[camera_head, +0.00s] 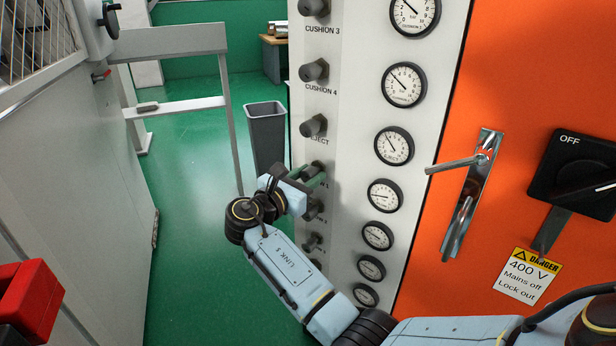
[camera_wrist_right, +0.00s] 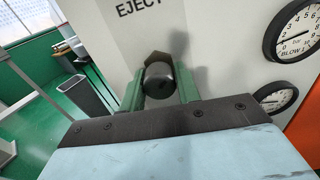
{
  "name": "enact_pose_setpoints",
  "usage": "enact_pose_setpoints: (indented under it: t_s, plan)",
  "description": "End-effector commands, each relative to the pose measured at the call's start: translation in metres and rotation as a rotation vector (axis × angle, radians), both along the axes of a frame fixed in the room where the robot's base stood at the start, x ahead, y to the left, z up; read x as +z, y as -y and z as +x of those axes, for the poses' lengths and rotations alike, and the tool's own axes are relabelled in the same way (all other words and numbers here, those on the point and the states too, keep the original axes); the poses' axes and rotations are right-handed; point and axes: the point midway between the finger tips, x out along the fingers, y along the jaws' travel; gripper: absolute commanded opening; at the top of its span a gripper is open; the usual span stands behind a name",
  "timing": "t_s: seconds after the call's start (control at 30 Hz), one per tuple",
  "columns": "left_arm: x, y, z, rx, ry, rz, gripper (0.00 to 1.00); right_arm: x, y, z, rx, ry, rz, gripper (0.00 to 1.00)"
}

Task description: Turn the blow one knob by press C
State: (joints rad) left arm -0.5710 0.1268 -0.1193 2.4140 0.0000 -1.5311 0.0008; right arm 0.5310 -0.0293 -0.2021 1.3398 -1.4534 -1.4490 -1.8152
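The dark blow one knob sits on the pale panel, directly below the knob marked EJECT (camera_head: 313,126). In the right wrist view the blow one knob (camera_wrist_right: 159,80) lies between the two green fingers of my right gripper (camera_wrist_right: 160,82). In the head view my right gripper (camera_head: 309,178) reaches the panel from the lower left, its fingers around this knob and partly hiding it and its label. The fingers are close to the knob's sides; I cannot tell whether they press on it. The Blow 1 gauge (camera_wrist_right: 295,37) is at the right in the wrist view.
More knobs (camera_head: 314,71) line the panel above and below, with a column of round gauges (camera_head: 394,146) to their right. An orange cabinet door (camera_head: 510,110) with a metal handle (camera_head: 470,195) stands at right. A grey bin (camera_head: 267,135) stands on the green floor behind my gripper.

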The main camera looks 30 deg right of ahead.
Motion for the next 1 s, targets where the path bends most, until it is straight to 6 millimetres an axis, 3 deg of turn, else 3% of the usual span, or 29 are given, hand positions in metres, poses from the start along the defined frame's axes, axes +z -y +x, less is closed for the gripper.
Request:
enact_pose_setpoints:
  t_s: [0.03, 0.2, 0.47, 0.7, 1.0]
  plan:
    - [0.0, 0.0, 0.0, 0.0, 0.0, 0.0, 0.0, 0.0, 0.0, 0.0, 0.0, 0.0, 0.0, 0.25]
    - [0.0, 0.0, 0.0, 0.0, 0.0, 0.0, 0.0, 0.0, 0.0, 0.0, 0.0, 0.0, 0.0, 0.07]
    - [-0.001, 0.0, 0.001, 0.0, 0.002, 0.0, 0.0, 0.0, -0.001, 0.0, 0.0, 0.036, 0.014, 0.07]
    - [-0.029, -0.007, 0.007, -0.002, -0.019, 0.019, 0.0, 0.001, -0.001, 0.0, 0.0, 0.165, 0.061, 0.07]
    - [-0.049, -0.013, 0.009, -0.002, -0.029, 0.031, 0.0, 0.0, -0.001, 0.0, 0.0, 0.355, 0.128, 0.07]
